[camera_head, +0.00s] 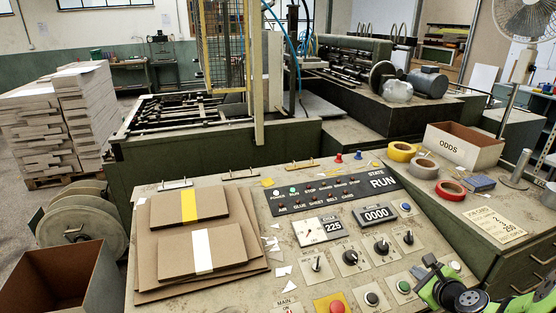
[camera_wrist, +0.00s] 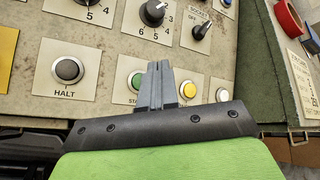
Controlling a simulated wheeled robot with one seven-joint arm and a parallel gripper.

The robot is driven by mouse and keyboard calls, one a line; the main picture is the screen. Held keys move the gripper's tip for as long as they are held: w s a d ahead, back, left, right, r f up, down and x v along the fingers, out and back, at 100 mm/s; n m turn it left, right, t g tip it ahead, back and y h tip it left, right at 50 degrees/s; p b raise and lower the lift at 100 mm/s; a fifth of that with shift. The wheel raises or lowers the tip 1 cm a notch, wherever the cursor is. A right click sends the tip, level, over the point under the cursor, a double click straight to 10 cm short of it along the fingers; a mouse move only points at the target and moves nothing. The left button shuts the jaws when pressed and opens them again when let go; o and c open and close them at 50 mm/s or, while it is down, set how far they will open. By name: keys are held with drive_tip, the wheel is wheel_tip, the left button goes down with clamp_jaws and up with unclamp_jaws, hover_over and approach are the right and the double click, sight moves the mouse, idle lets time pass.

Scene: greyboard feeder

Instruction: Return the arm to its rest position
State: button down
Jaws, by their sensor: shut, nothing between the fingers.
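My gripper (camera_wrist: 160,72) is shut and empty, its two grey fingers together in the wrist view. It is over the control panel (camera_wrist: 25,118), just right of a green button (camera_wrist: 136,82) and left of a yellow button (camera_wrist: 188,90). The fingers partly cover the label under the green button. I cannot tell the gap between fingertips and panel. In the head view my green and black arm comes in at the lower right corner, beside the panel (camera_head: 225,295).
A black HALT button (camera_wrist: 68,70) and knobs (camera_wrist: 152,12) surround the gripper. The panel also bears a red button (camera_head: 337,307) and stacked boards (camera_head: 165,245). Right are tape rolls (camera_head: 451,190) and an ODDS box (camera_head: 455,150). A brown bin (camera_head: 75,285) stands at lower left.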

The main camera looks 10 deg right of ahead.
drive_tip(key=a+r+n+g+y+p, duration=0.1)
drive_tip(key=a+r+n+g+p, duration=0.1)
drive_tip(key=a+r+n, duration=0.55)
drive_tip(key=a+r+n+g+y+p, duration=0.15)
drive_tip(key=a+r+n, duration=0.5)
drive_tip(key=a, duration=0.65)
drive_tip(key=s+a+r+n+p, duration=0.1)
drive_tip(key=s+a+r+n, duration=0.1)
drive_tip(key=s+a+n, duration=0.2)
drive_tip(key=s+a+r+n+g, duration=0.1)
drive_tip(key=s+a+r+n, duration=0.2)
drive_tip(key=s+n, duration=0.3)
drive_tip(key=s+a+r+n+g+p, duration=0.1)
drive_tip(key=s+a+n, duration=0.3)
drive_tip(key=s, duration=0.5)
drive_tip(key=shift+s+a+r+n+p, duration=0.25)
drive_tip(key=shift+a+r+n+p, duration=0.15)
drive_tip(key=shift+r+n, duration=0.55)
